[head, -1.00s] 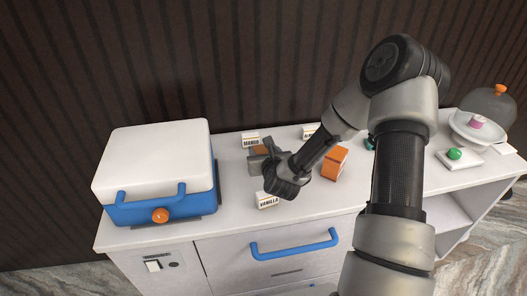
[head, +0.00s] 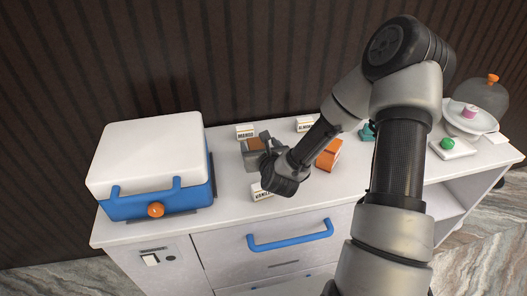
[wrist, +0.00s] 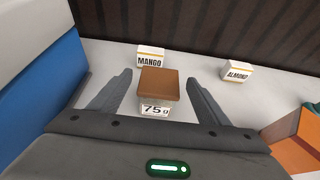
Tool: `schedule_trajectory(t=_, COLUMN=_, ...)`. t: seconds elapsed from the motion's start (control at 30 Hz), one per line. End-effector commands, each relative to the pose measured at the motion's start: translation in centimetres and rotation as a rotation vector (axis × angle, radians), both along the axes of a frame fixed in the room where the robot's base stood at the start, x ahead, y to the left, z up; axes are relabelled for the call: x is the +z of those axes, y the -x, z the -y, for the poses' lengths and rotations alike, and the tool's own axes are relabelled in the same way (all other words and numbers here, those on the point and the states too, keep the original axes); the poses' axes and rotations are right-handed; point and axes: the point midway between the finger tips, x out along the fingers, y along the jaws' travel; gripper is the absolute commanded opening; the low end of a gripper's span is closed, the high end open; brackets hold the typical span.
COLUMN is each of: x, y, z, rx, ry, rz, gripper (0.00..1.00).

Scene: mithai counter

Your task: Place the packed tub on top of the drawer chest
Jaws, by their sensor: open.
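A small box-shaped tub with a brown top (wrist: 159,85) and a white front label reading "75" and a smaller figure is in the middle of the wrist view. In the head view its brown top (head: 255,144) is partly hidden by my gripper. My gripper (wrist: 160,74) is open, with one finger on each side of the tub in the wrist view and gaps between. Contact cannot be told. A white-topped blue chest (head: 151,160) with a blue handle and orange knob stands at the left of the counter. Its side also fills the left of the wrist view (wrist: 45,85).
Small white boxes labelled MANGO (head: 246,132), ALMOND (head: 304,125) and VANILLA (head: 261,191) surround my gripper. An orange box (head: 329,154) stands to its right. The counter (head: 225,200) has a blue-handled drawer. A cake stand (head: 470,121) is at far right.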

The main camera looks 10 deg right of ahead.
Motion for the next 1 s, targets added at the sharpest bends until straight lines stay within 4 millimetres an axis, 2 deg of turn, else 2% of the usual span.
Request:
schedule_trajectory(t=0.2, x=1.9, y=4.6, z=0.0, rx=0.000, ry=0.001, rz=-0.001, gripper=0.70)
schedule_trajectory(t=0.4, x=3.5, y=7.5, z=0.0, rx=0.000, ry=-0.001, rz=-0.005, gripper=0.70)
schedule_trajectory(t=0.6, x=3.6, y=8.5, z=0.0, rx=0.000, ry=0.000, rz=-0.001, gripper=0.70)
schedule_trajectory(t=0.87, x=3.5, y=8.5, z=0.0, rx=0.000, ry=0.001, rz=0.000, gripper=0.70)
schedule_trajectory(t=1.0, x=3.7, y=8.3, z=-0.3, rx=0.061, ry=0.099, rz=-0.020, gripper=0.70)
